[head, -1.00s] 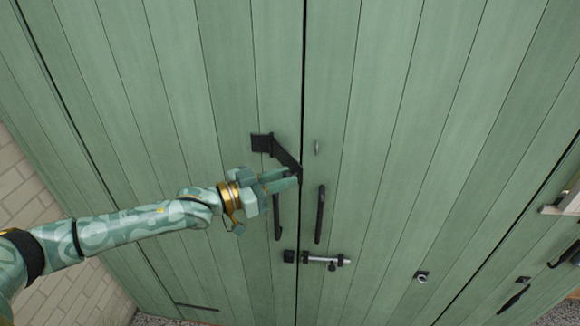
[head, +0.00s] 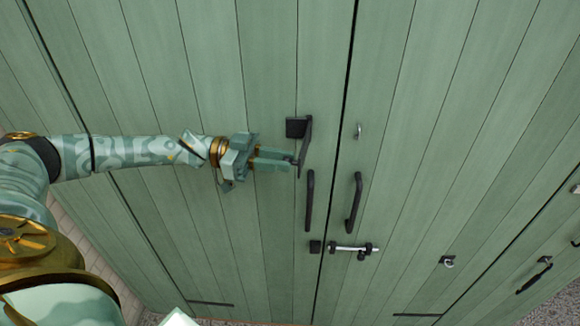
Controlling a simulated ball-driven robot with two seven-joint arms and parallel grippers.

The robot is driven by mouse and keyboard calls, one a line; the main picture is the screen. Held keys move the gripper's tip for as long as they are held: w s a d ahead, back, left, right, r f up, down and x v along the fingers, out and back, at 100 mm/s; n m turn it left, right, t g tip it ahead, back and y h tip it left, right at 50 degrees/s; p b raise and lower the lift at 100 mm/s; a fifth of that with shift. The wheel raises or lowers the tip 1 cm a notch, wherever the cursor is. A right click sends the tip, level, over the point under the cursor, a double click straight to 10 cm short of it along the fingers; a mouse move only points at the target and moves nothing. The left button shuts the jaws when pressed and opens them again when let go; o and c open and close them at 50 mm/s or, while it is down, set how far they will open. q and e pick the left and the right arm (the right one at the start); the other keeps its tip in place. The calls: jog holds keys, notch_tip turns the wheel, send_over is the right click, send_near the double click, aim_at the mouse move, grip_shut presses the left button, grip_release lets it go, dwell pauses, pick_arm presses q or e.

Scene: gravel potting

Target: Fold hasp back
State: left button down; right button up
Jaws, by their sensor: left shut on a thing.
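The black hasp (head: 305,138) is hinged on a dark plate (head: 296,128) on the left green door. Its strap stands out from the door, with its free end toward me. My left gripper (head: 293,162) is shut on the hasp's free end, to the left of the door seam. The staple (head: 359,131) on the right door is bare and apart from the hasp. My right gripper is not in view.
Two black pull handles (head: 310,200) (head: 354,202) flank the seam below the hasp. A bolt (head: 353,249) sits on the right door below them, with its keeper (head: 315,247) on the left door. A hook or ring (head: 448,261) is farther right. Gravel shows at the bottom.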

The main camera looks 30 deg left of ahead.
pick_arm(q)
jog(key=shift+a+m+g, duration=0.25)
jog(key=shift+m+g, duration=0.05)
jog(key=shift+g, duration=0.1)
jog(key=c, duration=1.3)
grip_release()
jog(key=shift+w, duration=0.1)
jog(key=shift+o, duration=0.2)
jog(key=b+v, duration=0.6)
jog(key=v, duration=1)
jog(key=shift+a+f, duration=0.15)
jog(key=shift+f, duration=0.05)
